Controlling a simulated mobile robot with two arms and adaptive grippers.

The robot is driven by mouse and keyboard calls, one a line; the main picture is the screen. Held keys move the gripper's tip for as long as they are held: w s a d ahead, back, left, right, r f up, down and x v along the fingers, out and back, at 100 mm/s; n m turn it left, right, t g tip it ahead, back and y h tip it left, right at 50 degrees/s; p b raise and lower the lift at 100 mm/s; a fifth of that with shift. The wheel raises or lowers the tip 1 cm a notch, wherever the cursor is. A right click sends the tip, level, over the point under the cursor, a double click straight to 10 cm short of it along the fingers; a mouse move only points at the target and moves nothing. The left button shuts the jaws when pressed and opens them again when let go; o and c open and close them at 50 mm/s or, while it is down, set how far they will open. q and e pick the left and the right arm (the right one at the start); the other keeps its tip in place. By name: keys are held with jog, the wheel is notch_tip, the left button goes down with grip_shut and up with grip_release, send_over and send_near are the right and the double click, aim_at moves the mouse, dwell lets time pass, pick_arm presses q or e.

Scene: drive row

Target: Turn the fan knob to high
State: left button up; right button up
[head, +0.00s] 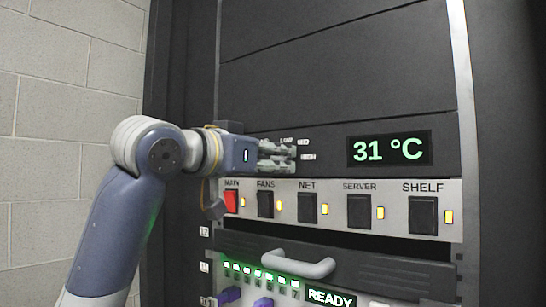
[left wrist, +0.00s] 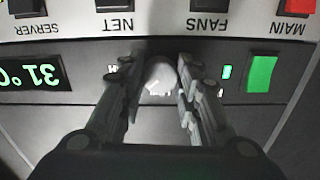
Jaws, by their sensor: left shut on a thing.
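The fan knob (left wrist: 160,78) is a small pale round knob on the dark panel, seen in the left wrist view, which is upside down. My left gripper (left wrist: 159,84) has a finger on each side of the knob and is shut on it. In the head view my left gripper (head: 284,154) reaches in from the left against the panel and hides the knob. Small white labels show around the fingers, partly covered and too small to read surely. The knob's pointer direction cannot be told. My right gripper is not in view.
A display (head: 388,149) reading 31 °C is right of the gripper. Below runs a switch strip with a red MAIN switch (head: 231,202) and several black switches. A grey handle (head: 300,265) sticks out lower down. A green square (left wrist: 262,75) shows beside the knob.

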pick_arm(q)
jog(key=shift+a+r+m+p, duration=0.1)
jog(key=shift+r+m+p, duration=0.1)
jog(key=shift+m+p, duration=0.65)
jog(key=m+p, duration=0.1)
jog(key=m, duration=0.2)
jog(key=shift+m+p, duration=0.6)
jog(key=shift+m, duration=0.45)
jog(key=shift+m+p, duration=0.35)
jog(key=shift+m, duration=0.25)
jog(key=shift+f, duration=0.1)
jog(key=o, duration=1.1)
jog(key=shift+c, duration=0.2)
